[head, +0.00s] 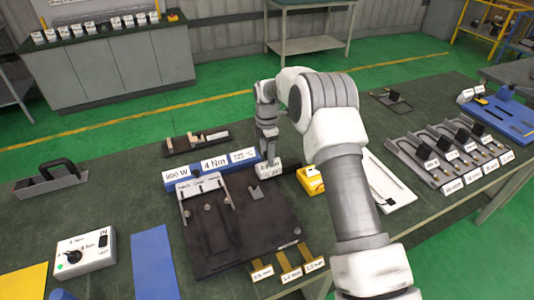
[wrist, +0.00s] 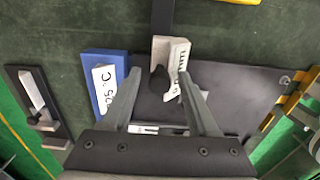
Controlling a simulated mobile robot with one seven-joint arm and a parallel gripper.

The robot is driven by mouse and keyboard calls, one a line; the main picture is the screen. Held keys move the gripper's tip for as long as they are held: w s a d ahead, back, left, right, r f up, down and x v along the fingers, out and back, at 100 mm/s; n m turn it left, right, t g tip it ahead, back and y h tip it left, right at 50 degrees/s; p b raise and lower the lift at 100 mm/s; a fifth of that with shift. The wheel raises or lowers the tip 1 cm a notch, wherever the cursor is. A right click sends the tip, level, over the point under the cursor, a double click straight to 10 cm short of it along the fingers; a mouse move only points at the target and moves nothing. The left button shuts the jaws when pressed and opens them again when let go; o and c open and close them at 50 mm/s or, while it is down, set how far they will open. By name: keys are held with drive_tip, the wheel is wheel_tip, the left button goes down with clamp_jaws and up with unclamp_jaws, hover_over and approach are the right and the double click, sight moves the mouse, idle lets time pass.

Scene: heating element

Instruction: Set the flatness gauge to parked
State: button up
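What looks like the flatness gauge (wrist: 158,53) shows in the wrist view as a pale block with a dark knob (wrist: 159,80), a white label with mm lettering, and a dark bar running away from it. In the head view its label (head: 268,165) shows just below my gripper (head: 267,146), at the back edge of the dark plate. My gripper (wrist: 161,80) is open in the wrist view, one finger on each side of the knob. I cannot tell whether the fingers touch it. The gauge's position marking is too small to read.
A yellow box (head: 310,182) is close on the right. A switch box (head: 84,254) stands at front left. Green bench top is clear behind my gripper.

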clamp_jaws()
drive_tip(key=shift+r, duration=0.1)
drive_tip(key=shift+w+r, duration=0.1)
idle(1.1)
